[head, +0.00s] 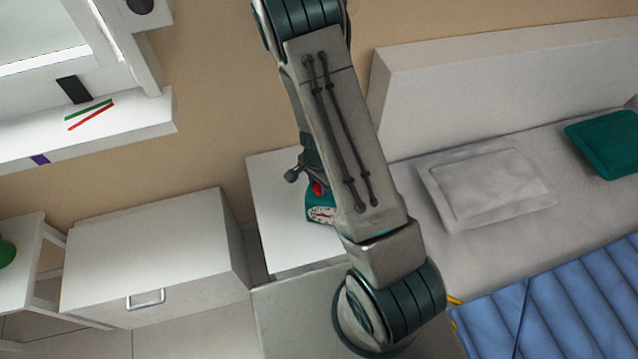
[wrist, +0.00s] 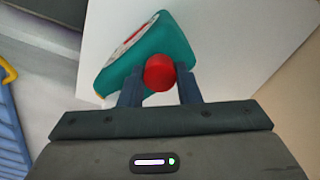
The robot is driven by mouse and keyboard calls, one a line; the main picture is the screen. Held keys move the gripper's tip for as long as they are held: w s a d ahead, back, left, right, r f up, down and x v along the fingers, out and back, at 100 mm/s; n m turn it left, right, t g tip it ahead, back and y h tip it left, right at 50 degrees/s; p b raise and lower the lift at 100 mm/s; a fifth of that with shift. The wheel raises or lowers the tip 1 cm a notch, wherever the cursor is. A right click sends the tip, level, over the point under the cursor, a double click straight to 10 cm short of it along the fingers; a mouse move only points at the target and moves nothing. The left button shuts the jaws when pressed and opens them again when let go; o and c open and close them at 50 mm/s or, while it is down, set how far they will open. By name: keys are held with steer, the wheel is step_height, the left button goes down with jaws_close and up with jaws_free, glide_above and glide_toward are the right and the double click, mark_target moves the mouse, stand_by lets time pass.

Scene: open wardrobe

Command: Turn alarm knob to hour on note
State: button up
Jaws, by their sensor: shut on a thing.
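A teal alarm clock (wrist: 177,42) with a white dial (wrist: 128,40) and red marks stands on a white bedside table (wrist: 235,30). In the wrist view its red knob (wrist: 159,73) sits between the two fingers of my gripper (wrist: 160,85), which is shut on it. In the head view the clock (head: 318,207) is partly hidden behind my arm, with its dial facing the camera side. The dial is too small and slanted to read. I see no note that I can make out in either view.
A bed with a blue quilt (head: 560,295), a grey pillow (head: 490,185) and a green cushion (head: 605,142) is at right. A white drawer cabinet (head: 150,255) stands left of the bedside table. A windowsill (head: 140,118) holds green and red sticks and a dark flat object (head: 74,89).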

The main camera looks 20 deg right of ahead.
steer(key=o, duration=1)
step_height(320, 180, up, 14)
steer(key=p, duration=0.2)
steer(key=shift+f+p, duration=0.1)
steer(key=shift+p, duration=0.25)
step_height(320, 180, up, 14)
steer(key=n+t+y, duration=0.1)
steer(key=n+y, duration=0.1)
steer(key=n, duration=0.4)
glide_above(318, 187)
steer(key=s+a, duration=0.2)
steer(key=s, duration=0.3)
steer(key=s+r+n+t, duration=0.1)
steer(key=s+r+n, duration=0.1)
steer(key=s+r, duration=0.1)
steer(key=s+d+r+n+h, duration=0.1)
steer(key=s+r+n, duration=0.1)
steer(key=s+r, duration=0.1)
steer(key=s+d+r+n+t+h, duration=0.1)
steer(key=s+r+n, duration=0.1)
steer(key=s+r, duration=0.1)
steer(key=shift+d+r+t, duration=0.2)
steer(key=shift+d+t, duration=0.05)
steer(key=shift+t, duration=0.05)
